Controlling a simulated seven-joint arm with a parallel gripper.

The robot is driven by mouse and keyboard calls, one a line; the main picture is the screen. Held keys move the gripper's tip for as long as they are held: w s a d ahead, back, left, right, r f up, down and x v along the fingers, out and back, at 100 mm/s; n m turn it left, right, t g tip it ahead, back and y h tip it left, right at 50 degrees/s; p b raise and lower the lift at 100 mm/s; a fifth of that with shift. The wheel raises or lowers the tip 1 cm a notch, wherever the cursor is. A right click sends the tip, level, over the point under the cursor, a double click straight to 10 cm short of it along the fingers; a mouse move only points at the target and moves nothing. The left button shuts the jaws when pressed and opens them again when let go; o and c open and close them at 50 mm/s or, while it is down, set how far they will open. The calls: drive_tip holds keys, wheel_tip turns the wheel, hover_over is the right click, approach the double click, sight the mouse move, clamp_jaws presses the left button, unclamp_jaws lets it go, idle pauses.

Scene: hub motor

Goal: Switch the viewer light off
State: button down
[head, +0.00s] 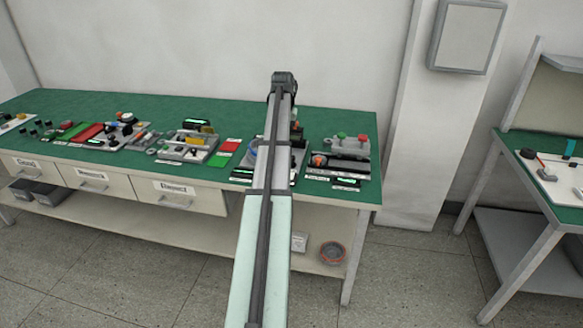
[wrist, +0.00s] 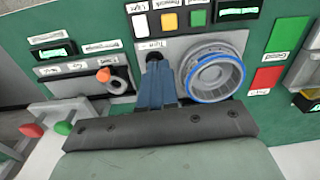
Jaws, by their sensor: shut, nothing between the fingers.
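In the wrist view, my gripper (wrist: 154,72) is shut and empty, its blue fingers pointing at a small black knob or switch (wrist: 153,57) on a grey panel (wrist: 180,47). The fingertips overlap its lower edge; I cannot tell whether they touch it. A small label above it is hard to read. A round grey dial with a blue ring (wrist: 212,75) is just right of the fingers. White (wrist: 140,25), yellow (wrist: 169,21) and green (wrist: 198,18) buttons are above. I cannot tell which control is the viewer light's. In the head view, my arm hides the gripper and most of this panel.
In the wrist view, an orange-tipped knob (wrist: 103,75) and red (wrist: 32,130) and green (wrist: 63,128) buttons are left. Red (wrist: 265,78) and green (wrist: 288,34) cards lie right. The green bench (head: 330,118) holds several other devices; its back strip is mostly clear.

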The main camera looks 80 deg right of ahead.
sight(292, 173)
drive_tip(key=s, duration=0.1)
drive_tip(key=s+r, duration=0.1)
drive_tip(key=s, duration=0.1)
drive_tip(key=shift+s+m, duration=0.15)
drive_tip(key=shift+m, duration=0.15)
drive_tip(key=shift+f, duration=0.1)
wheel_tip(292, 173, down, 14)
drive_tip(key=shift+r, duration=0.1)
idle(0.5)
drive_tip(key=shift+f, duration=0.2)
idle(0.3)
